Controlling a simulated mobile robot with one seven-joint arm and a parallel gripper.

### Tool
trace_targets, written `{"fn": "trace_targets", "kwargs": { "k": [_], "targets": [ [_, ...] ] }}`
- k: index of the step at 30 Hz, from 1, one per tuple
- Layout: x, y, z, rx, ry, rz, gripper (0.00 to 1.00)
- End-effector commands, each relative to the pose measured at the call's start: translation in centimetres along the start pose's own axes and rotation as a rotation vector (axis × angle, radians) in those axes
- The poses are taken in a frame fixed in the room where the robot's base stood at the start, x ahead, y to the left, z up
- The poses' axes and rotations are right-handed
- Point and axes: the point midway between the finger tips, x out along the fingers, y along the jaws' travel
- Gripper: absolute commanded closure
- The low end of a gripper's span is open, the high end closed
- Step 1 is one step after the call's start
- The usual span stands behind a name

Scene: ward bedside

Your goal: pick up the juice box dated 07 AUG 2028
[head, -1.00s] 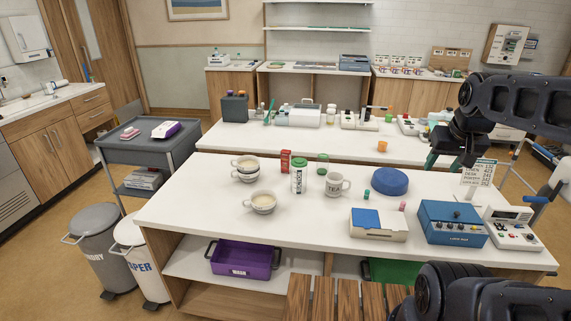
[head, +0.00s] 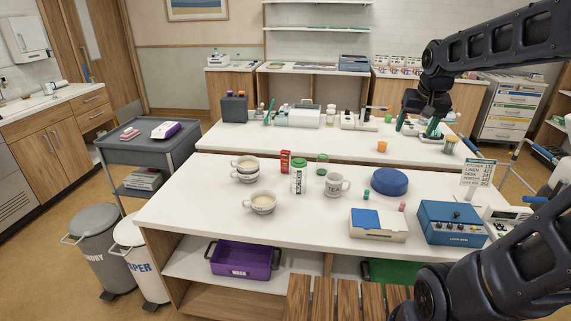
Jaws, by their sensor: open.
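A small upright red box (head: 285,160) stands on the near white table, behind a white bottle with a green lid. It may be a juice box, but no date can be read on it. Several small cartons (head: 400,64) stand in a row on the back counter, partly hidden by my arm; their print is too small to read.
On the near table (head: 205,215) are cups (head: 262,204), a white bottle (head: 299,178), a mug (head: 336,185), a round blue item (head: 390,181) and a blue device (head: 452,222). An orange cup (head: 382,146) stands behind. The table's front left is clear.

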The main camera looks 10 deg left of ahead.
Motion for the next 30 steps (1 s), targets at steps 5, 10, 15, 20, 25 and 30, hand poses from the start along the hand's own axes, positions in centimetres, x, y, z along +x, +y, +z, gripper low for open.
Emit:
{"fn": "trace_targets", "kwargs": {
  "k": [5, 10, 15, 20, 25, 30],
  "targets": [
    [1.9, -2.9, -4.8, 0.015, -0.013, 0.000, 0.31],
    [4.2, -6.0, -9.1, 0.030, -0.020, 0.004, 0.31],
    [7.0, -9.6, -12.8, 0.043, -0.024, 0.010, 0.31],
    [10.1, -13.4, -15.9, 0.055, -0.027, 0.018, 0.31],
    [13.8, -17.9, -18.6, 0.063, -0.026, 0.027, 0.31],
    [17.9, -22.8, -20.6, 0.069, -0.022, 0.036, 0.31]
  ]
}}
